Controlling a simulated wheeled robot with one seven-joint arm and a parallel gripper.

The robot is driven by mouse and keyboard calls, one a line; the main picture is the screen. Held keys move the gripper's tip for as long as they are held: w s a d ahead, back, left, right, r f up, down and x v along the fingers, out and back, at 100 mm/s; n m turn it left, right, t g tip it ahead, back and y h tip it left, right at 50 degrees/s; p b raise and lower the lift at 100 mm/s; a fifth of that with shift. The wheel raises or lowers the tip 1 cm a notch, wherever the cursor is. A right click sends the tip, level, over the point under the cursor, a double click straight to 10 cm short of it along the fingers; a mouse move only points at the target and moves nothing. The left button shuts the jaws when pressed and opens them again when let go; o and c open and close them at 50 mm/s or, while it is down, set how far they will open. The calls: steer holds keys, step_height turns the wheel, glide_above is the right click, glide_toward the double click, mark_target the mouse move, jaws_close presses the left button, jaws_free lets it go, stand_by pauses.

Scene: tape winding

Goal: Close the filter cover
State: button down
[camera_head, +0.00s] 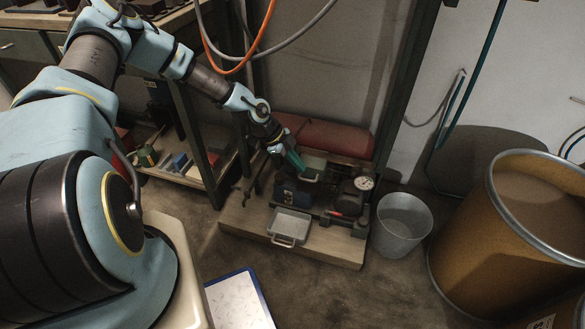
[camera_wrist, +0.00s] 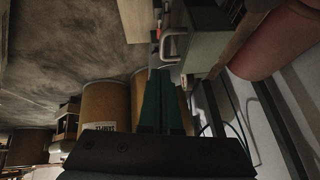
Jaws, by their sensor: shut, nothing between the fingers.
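My gripper (camera_head: 296,160) reaches down over the machine, its green fingers shut and empty. In the wrist view the green fingers (camera_wrist: 160,72) lie side by side, with a pale U-shaped handle (camera_wrist: 172,36) just beyond their tips. A grey-green box-like part (camera_wrist: 207,48) is beside that handle; I cannot tell whether the fingers touch either. In the head view a light grey, shallow tray-like piece with a front handle (camera_head: 289,223) sits at the front of the machine. It looks like the filter cover swung open, but I cannot be sure. A smaller grey part (camera_head: 309,174) is by the fingertips.
The machine stands on a low wooden platform (camera_head: 235,228), with a gauge (camera_head: 365,183) at its right. A metal bucket (camera_head: 402,226) and a large brown drum (camera_head: 510,235) stand further right. A shelf (camera_head: 190,172) is at left. Floor in front is mostly clear.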

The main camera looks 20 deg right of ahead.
steer(key=w+a+r, duration=0.4)
steer(key=a+r, duration=0.2)
steer(key=s+a+r+n+t+y, duration=0.2)
steer(key=a+r+n+y, duration=0.1)
steer(key=a+r+n, duration=0.85)
steer(key=s+a+r+n+t+y, duration=0.1)
steer(key=s+a+r+n+y, duration=0.15)
steer(key=a+r+n, duration=0.85)
steer(key=s+a+r+n+t, duration=0.2)
steer(key=s+a+r+n, duration=0.15)
steer(key=a, duration=0.45)
step_height(320, 180, up, 18)
steer(key=p, duration=1.9)
steer(key=shift+d, duration=0.25)
steer(key=shift+r, duration=0.1)
